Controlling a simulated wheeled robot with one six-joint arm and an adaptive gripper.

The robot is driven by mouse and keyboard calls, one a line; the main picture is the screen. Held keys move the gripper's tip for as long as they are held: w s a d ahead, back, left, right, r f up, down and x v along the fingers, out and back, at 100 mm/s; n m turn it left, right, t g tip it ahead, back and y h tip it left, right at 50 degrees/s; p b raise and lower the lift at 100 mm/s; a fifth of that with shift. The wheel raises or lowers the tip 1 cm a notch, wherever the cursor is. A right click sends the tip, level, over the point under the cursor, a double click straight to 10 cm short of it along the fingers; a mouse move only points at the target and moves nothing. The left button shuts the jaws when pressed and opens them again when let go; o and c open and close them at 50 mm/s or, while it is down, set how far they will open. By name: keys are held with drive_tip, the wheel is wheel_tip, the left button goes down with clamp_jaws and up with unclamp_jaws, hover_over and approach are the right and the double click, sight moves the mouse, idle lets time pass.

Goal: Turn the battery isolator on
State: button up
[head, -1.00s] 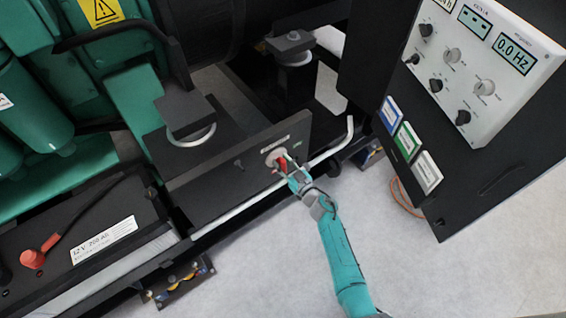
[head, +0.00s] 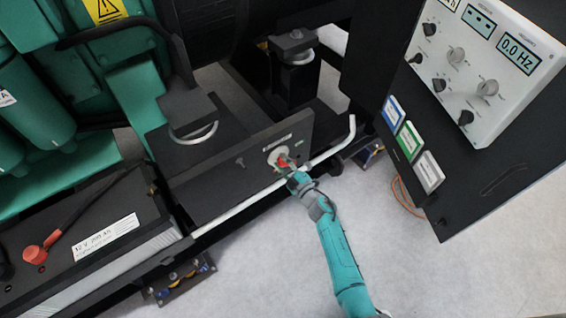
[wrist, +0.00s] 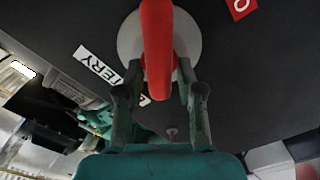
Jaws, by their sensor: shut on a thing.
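The battery isolator is a red handle (wrist: 157,45) on a round pale base (wrist: 128,42), set on a dark panel (head: 235,180). In the head view the red handle (head: 283,161) shows small, just beyond my gripper (head: 288,169). In the wrist view my gripper (wrist: 158,88) has one finger on each side of the handle's near end and is shut on it. The handle points straight up and down in the wrist picture. A white label reading "BATTERY" (wrist: 95,64) lies left of it, partly hidden by a finger. A red tag (wrist: 240,6) shows at the upper right.
A pale rail (head: 240,207) runs along the panel's lower edge, close under my arm. A battery (head: 85,225) with a red terminal stands at left. A control cabinet (head: 480,110) stands at right.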

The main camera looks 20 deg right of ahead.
drive_tip(key=n, duration=0.3)
drive_tip(key=shift+a+f+n, duration=0.1)
drive_tip(key=shift+f+n, duration=0.15)
drive_tip(key=shift+n, duration=0.05)
drive_tip(key=shift+s+f+n, duration=0.1)
drive_tip(key=shift+f+n, duration=0.1)
drive_tip(key=shift+n, duration=1.6)
drive_tip(key=o, duration=0.9)
